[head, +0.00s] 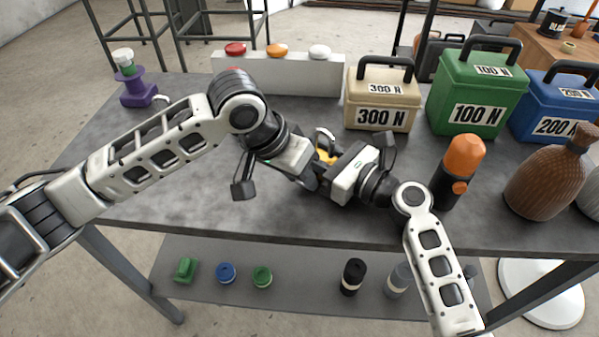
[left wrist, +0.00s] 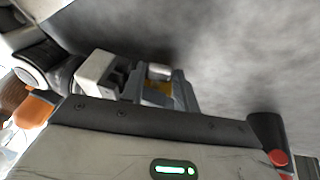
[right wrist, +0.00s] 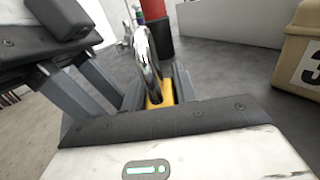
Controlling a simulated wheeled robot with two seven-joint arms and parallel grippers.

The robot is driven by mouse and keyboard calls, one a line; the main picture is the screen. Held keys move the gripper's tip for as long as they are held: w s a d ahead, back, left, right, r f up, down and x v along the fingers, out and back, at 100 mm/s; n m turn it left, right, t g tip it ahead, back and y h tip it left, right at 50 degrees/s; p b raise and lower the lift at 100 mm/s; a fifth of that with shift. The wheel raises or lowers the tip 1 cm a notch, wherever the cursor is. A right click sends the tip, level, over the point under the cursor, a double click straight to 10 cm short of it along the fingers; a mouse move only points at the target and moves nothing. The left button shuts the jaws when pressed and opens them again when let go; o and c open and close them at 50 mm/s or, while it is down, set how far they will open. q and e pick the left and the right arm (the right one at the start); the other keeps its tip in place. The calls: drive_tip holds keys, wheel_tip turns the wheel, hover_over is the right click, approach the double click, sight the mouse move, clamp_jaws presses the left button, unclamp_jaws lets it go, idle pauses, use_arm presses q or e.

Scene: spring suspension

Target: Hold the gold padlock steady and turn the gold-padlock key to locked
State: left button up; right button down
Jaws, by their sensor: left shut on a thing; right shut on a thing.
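The gold padlock (head: 325,155) stands on the grey table with its silver shackle up, between my two grippers. My left gripper (head: 310,180) comes from the left and is shut; in the left wrist view its fingers (left wrist: 160,85) have the padlock's gold (left wrist: 158,92) between them, a short silver piece above. My right gripper (head: 325,186) comes from the right and is shut; in the right wrist view its fingers (right wrist: 158,88) flank the gold body (right wrist: 163,95), the shackle rising large. The gripper tips are close together. I cannot make out the gold-padlock key or its angle; the grippers hide that part.
A beige 300 N box (head: 382,98), a green 100 N box (head: 467,95) and a blue one (head: 555,108) stand behind right. An orange-and-black object (head: 462,160) stands right of my right gripper. A white block with buttons (head: 290,75) is behind. The table's front left is clear.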

use_arm(q)
drive_tip(key=shift+w+a+f+n+g+h, duration=0.15)
drive_tip(key=shift+a+n+g+h, duration=0.1)
drive_tip(key=shift+g+h, duration=0.5)
drive_tip(key=shift+w+a+f+n+g+h, duration=0.15)
drive_tip(key=shift+a+n+g+h, duration=0.15)
drive_tip(key=shift+h, duration=0.75)
drive_tip(key=shift+d+r, duration=0.1)
drive_tip(key=o, duration=0.7)
drive_tip(key=v, duration=1.2)
drive_tip(key=shift+w, duration=0.15)
